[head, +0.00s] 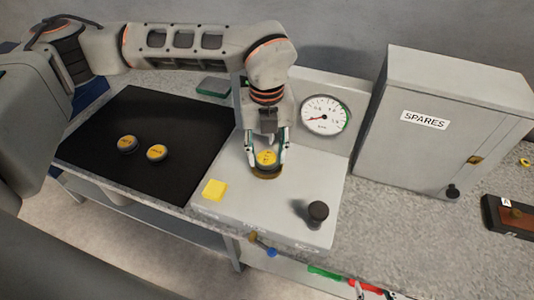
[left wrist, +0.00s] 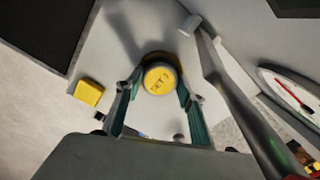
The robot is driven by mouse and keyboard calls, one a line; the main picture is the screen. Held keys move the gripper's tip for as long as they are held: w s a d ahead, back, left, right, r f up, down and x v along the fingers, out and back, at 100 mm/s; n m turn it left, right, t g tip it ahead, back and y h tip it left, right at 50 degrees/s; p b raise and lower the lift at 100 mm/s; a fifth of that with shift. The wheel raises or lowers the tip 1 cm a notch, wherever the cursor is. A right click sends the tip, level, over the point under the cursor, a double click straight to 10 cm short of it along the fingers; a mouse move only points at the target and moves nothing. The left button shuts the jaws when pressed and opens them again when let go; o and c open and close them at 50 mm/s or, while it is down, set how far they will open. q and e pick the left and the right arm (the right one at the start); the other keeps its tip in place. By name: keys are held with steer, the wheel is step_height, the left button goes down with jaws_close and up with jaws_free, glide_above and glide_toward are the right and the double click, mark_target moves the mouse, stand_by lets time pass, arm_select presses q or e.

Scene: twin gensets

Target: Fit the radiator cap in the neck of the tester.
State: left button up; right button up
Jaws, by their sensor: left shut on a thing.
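A radiator cap with a yellow top (head: 266,158) is between the fingers of my left gripper (head: 266,164). The gripper points down and is shut on the cap. The cap is over the brass-coloured neck (head: 267,174) on the grey tester (head: 275,212); I cannot tell whether it is seated or just above. In the left wrist view the cap (left wrist: 160,79) shows face-on between the two green-sided fingertips (left wrist: 158,85), and its body mostly hides the neck. The tester's dial gauge (head: 326,115) stands behind.
Two more yellow-topped caps (head: 127,143) (head: 157,153) lie on a black mat (head: 110,175) at left. A yellow block (head: 214,189) and a black knob (head: 317,213) are on the tester. A grey SPARES cabinet (head: 410,155) stands at right.

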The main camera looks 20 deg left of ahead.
mark_target(267, 157)
arm_select(q)
steer(key=shift+f, duration=0.25)
steer(key=shift+f, duration=0.2)
steer(key=o, duration=1.1)
step_height(267, 157, up, 12)
steer(key=shift+r, duration=0.2)
